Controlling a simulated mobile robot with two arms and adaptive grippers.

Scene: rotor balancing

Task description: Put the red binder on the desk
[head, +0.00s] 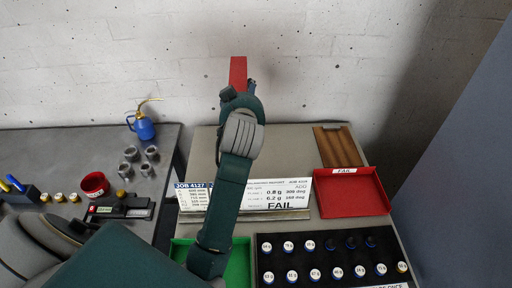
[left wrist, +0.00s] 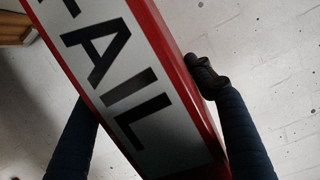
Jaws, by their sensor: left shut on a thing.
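The red binder (head: 238,73) is raised in front of the white wall, above the back of the pale desk (head: 290,145). In the left wrist view the binder (left wrist: 152,105) fills the middle, tilted, with a white label reading FAIL. My left gripper (head: 240,90) is shut on it, with one dark finger on each side in the left wrist view (left wrist: 155,120). The binder's lower part is hidden behind the gripper in the head view. My right gripper is not in view.
The desk holds a red tray (head: 352,207) marked FAIL, a brown wooden piece (head: 338,147), a display card (head: 285,193), a green tray (head: 238,265) and a black weight rack (head: 330,244). A dark bench (head: 60,150) with a blue oil can (head: 143,127) stands left.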

